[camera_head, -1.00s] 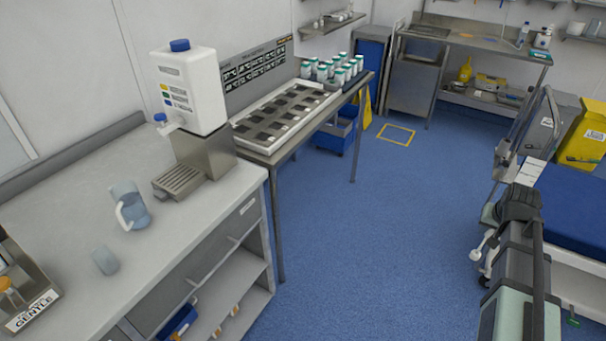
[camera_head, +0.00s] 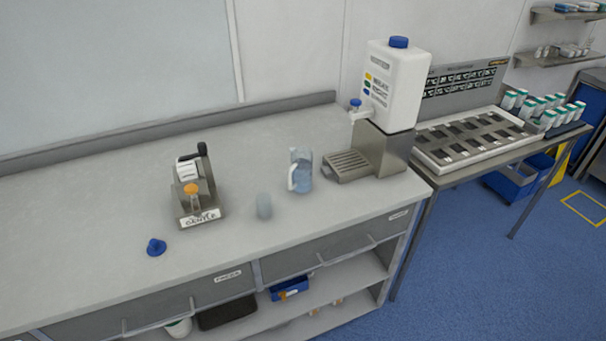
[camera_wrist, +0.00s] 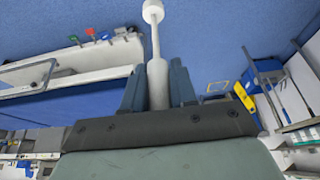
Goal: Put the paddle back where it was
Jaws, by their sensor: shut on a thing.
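My gripper (camera_wrist: 157,76) is in the camera_wrist view, its two dark fingers shut around the thick handle of a white paddle (camera_wrist: 153,12). The paddle has a thin stem and a small round end that points away from the gripper, over the blue floor. Its handle is partly hidden between the fingers. Neither the gripper nor the paddle shows in the camera_head view.
A tray table (camera_head: 437,168) stands to the right.

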